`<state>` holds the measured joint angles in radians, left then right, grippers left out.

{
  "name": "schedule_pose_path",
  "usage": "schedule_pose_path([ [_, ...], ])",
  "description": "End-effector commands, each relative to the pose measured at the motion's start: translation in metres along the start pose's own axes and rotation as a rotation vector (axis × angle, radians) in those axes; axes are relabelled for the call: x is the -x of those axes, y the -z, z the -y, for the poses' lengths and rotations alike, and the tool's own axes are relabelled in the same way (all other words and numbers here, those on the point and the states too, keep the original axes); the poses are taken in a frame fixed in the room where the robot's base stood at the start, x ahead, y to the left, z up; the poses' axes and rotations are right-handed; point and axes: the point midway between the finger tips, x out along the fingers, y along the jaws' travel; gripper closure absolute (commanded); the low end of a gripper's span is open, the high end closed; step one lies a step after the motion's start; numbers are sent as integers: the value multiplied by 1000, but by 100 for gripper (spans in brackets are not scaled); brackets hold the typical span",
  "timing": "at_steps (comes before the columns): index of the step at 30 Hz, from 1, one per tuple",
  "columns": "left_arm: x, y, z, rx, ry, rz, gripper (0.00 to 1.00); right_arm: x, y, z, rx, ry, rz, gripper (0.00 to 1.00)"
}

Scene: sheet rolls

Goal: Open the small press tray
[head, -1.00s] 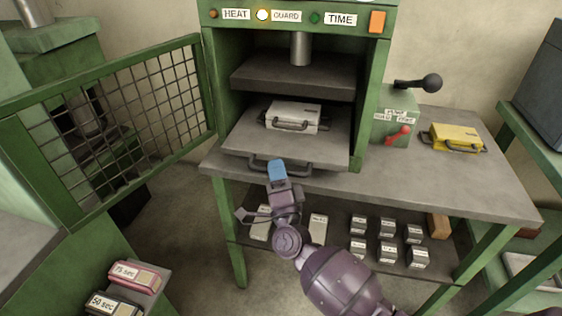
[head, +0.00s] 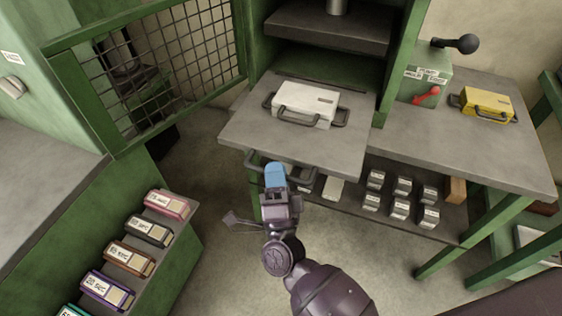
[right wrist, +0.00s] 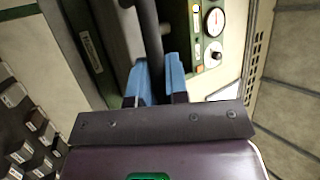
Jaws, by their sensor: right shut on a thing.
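The press tray (head: 335,150) is a flat grey plate slid well out of the green press toward me in the head view. A white case-like mould (head: 305,104) with dark handles sits on it. The tray's dark front handle (head: 304,181) sticks out from its near edge. My right gripper (head: 275,174), with blue fingertips, is shut on this handle. In the right wrist view the blue fingers (right wrist: 155,82) close around the dark handle bar (right wrist: 150,35). The fingers hide part of the handle. My left gripper is not in view.
The mesh guard door (head: 160,75) stands open at the left. A bench with a lever box (head: 424,75) and a yellow mould (head: 487,104) is at the right. Several labelled blocks (head: 400,209) are on the shelf below. A rack of coloured timer blocks (head: 130,257) stands lower left.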

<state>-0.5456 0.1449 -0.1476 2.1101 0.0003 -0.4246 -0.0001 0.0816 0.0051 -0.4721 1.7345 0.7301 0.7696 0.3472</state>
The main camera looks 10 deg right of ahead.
Motion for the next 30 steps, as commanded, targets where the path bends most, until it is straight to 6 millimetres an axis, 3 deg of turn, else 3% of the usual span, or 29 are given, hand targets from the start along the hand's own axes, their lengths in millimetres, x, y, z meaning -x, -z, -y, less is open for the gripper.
schedule_pose_path([
  [11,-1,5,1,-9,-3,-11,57,2,-1,0,1,-2,3,100],
  [12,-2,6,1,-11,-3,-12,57,2,-1,0,1,-2,3,81],
  [13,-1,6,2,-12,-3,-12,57,2,-1,0,1,-2,3,76],
  [23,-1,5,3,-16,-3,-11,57,4,-1,0,1,-1,2,76],
  [30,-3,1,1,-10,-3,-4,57,34,-1,-1,2,-5,4,76],
])
